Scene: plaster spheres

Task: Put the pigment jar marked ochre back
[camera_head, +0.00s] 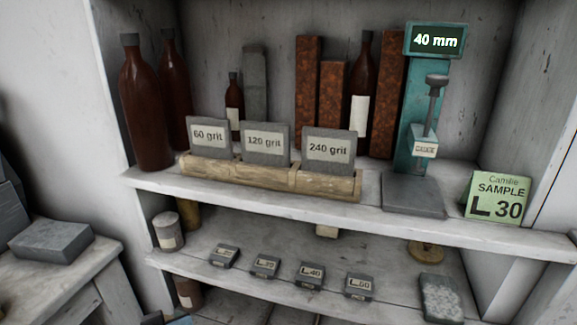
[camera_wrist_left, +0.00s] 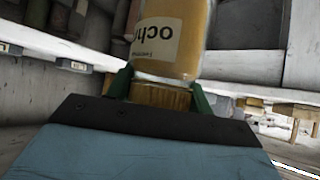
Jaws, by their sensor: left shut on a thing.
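My left gripper (camera_wrist_left: 161,90) shows only in the left wrist view. Its green fingers are shut around the ribbed lid of a yellow-brown jar. The jar (camera_wrist_left: 193,45) appears upside down in that view, and its pale label reads "och…", with the rest cut off or turned away. The jar's far end is beyond the picture's top edge. Neither my left gripper nor this jar is in the head view. My right gripper is in no view.
The lower shelf (camera_head: 300,245) holds a pale-labelled jar (camera_head: 168,231), a yellowish item (camera_head: 188,215) partly behind it, and several small labelled blocks. The upper shelf holds bottles, a wooden grit rack (camera_head: 270,178), a teal gauge stand (camera_head: 410,130) and a green sample card (camera_head: 497,197).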

